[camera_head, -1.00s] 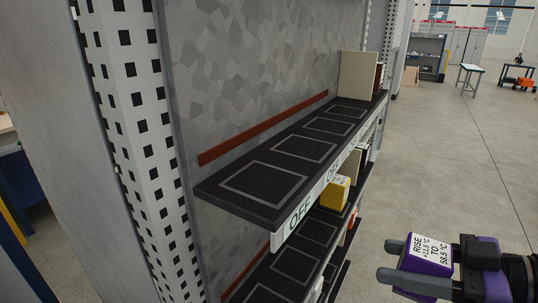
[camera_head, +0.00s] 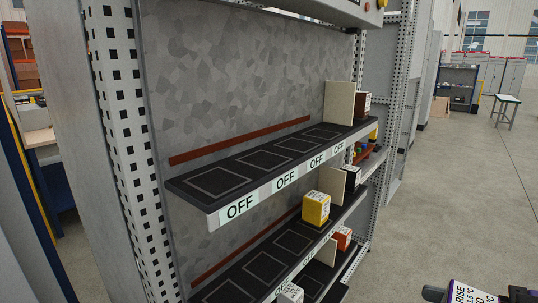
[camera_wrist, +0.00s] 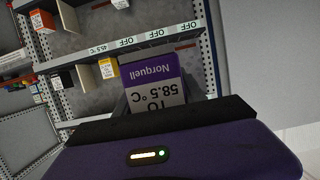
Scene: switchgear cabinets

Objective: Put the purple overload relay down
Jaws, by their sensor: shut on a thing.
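The purple overload relay (camera_wrist: 150,82) is in my gripper, with a white label reading "Norquell" and "58.5 °C" in the wrist view. In the head view only the top of the relay (camera_head: 468,293) shows at the bottom right edge. My gripper (camera_head: 475,295) is shut on it, held out in front of the cabinet and apart from the shelves. Most of the gripper is cut off in the head view. The upper black shelf (camera_head: 179,185) has several outlined empty places and "OFF" labels along its front edge.
A brown block (camera_head: 363,104) stands by a beige divider (camera_head: 338,104) at the upper shelf's far end. A yellow block (camera_head: 316,207) and an orange block (camera_head: 342,238) sit on lower shelves. A perforated post (camera_head: 122,130) bounds the cabinet's left. Open floor lies right.

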